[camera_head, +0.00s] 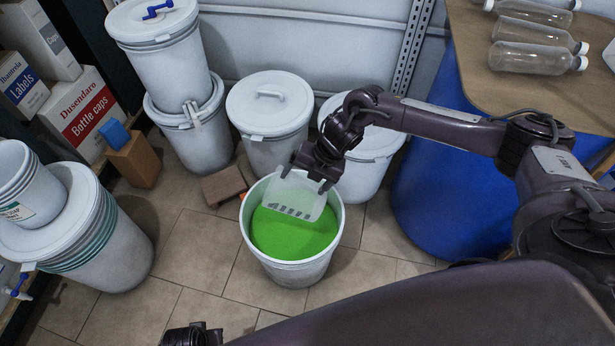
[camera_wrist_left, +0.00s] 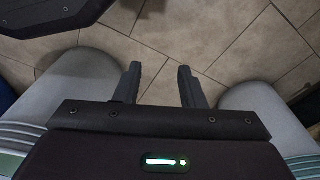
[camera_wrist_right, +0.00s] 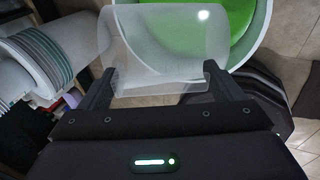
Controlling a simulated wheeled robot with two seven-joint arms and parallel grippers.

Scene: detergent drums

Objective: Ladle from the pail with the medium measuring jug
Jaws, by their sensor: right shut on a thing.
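The white pail (camera_head: 290,272) stands open on the floor with bright green liquid (camera_head: 290,236) in it. My right gripper (camera_head: 306,178) is shut on the translucent measuring jug (camera_head: 293,196) at the back of the pail's mouth. The jug is tilted, with dark marks along its lower part. Whether it touches the liquid I cannot tell. In the right wrist view the jug (camera_wrist_right: 165,50) spans between both fingers, with the pail's green inside beyond it. My left gripper (camera_wrist_left: 160,72) is open and empty over bare floor; only a bit of it shows at the bottom of the head view.
Lidded white drums (camera_head: 270,105) stand behind the pail, and stacked drums (camera_head: 175,70) at back left. A brown block (camera_head: 224,186) lies behind the pail. Nested pails (camera_head: 85,235) stand at left. A blue barrel (camera_head: 440,190) is at right. Tiled floor (camera_head: 195,250) left of the pail is clear.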

